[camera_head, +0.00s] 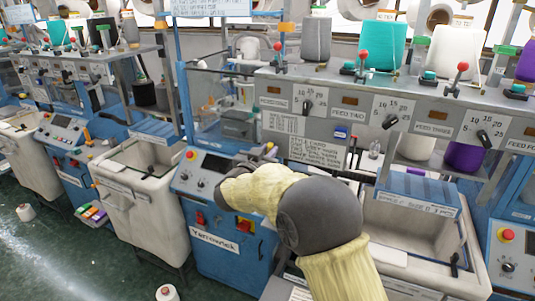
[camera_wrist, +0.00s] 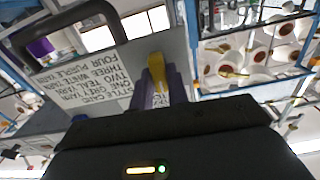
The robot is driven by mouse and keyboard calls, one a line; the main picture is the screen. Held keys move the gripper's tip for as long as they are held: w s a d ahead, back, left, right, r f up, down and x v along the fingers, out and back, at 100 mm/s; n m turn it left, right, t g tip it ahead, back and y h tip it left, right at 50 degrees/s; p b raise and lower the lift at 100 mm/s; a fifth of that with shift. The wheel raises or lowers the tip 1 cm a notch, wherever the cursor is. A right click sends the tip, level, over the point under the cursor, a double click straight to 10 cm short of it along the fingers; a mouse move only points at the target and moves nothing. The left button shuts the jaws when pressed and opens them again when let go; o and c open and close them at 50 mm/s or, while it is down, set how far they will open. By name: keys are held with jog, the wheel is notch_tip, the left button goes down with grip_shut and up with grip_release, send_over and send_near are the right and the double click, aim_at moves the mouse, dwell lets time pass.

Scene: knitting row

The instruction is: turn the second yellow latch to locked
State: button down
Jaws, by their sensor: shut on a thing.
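In the wrist view a small upright yellow latch (camera_wrist: 156,68) stands out in front of a grey panel, beside the printed style card (camera_wrist: 97,82). My gripper (camera_wrist: 160,84) is shut on this latch, with its dark fingers on both sides of it. I cannot tell whether it is the second latch or which way it is turned, since the fingers hide its lower part. In the head view my gripper (camera_head: 268,153) is small and mostly behind my wrist, at the right of a blue machine's control panel (camera_head: 205,170). The latch is hidden there.
A dark bar handle (camera_wrist: 62,32) arches close to my gripper in the wrist view. In the head view a shelf with red-knobbed levers (camera_head: 363,56) and yarn cones (camera_head: 384,45) runs above right. White bins (camera_head: 140,185) stand between machines. Green floor at lower left is mostly clear.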

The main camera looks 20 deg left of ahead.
jog(key=shift+f+b, duration=0.15)
jog(key=shift+b, duration=0.15)
jog(key=shift+d+f+m+b, duration=0.1)
jog(key=shift+f+m+b, duration=0.05)
jog(key=shift+m+b, duration=4.35)
jog(key=shift+d+f+m+b, duration=0.1)
jog(key=shift+m+b, duration=4.2)
jog(key=shift+b, duration=0.4)
jog(key=c, duration=1.4)
grip_release()
jog(key=shift+r, duration=0.1)
jog(key=shift+s, duration=0.15)
